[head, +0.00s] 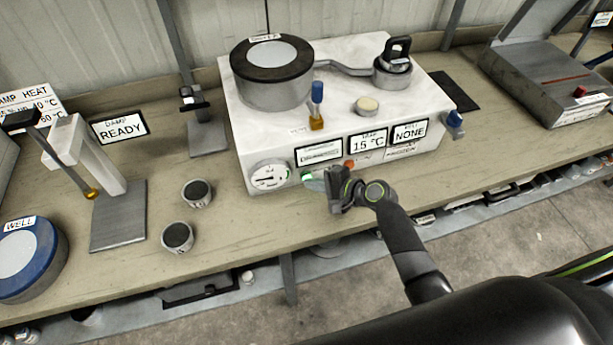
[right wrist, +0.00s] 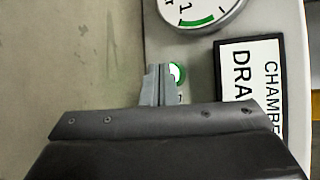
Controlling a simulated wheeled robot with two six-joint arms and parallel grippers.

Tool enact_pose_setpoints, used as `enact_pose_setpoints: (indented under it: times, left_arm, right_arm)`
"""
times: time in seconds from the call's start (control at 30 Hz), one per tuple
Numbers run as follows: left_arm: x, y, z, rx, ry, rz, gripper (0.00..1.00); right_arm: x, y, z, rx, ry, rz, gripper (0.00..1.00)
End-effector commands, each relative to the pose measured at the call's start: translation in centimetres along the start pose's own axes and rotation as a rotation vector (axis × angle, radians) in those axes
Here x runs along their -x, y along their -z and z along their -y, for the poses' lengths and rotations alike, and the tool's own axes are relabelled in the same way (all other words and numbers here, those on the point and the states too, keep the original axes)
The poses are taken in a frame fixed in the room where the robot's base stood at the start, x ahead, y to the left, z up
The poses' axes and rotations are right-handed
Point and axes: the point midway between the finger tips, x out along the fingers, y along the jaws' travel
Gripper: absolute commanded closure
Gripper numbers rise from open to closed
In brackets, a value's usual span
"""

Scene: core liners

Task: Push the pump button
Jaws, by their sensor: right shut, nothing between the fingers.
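A small round green-ringed button (head: 307,176) is on the front face of the white machine (head: 232,120), between the dial gauge (head: 269,176) and my right gripper (head: 328,182). I take it as the pump button, but no readable label confirms this. The right gripper is shut and empty, with its fingertips right by the button. In the right wrist view the closed fingertips (right wrist: 160,84) partly cover the lit green ring (right wrist: 179,74). I cannot tell whether they touch it. My left gripper is not in view.
An orange-red button (head: 349,164) sits right of the green one, below displays reading 15 °C (head: 368,142) and NONE (head: 409,132). Two dark-topped pucks (head: 178,237) and a stand (head: 118,216) are on the bench to the left. Bench in front of the machine is mostly clear.

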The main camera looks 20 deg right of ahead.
Motion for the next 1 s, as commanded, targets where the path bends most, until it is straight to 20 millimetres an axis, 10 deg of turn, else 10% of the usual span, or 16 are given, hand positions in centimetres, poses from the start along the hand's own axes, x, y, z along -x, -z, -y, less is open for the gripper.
enact_pose_setpoints:
  times: [1.0]
  left_arm:
    - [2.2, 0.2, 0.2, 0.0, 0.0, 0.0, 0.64]
  right_arm:
    - [4.2, -3.1, -3.0, 0.001, 0.0, 0.001, 1.0]
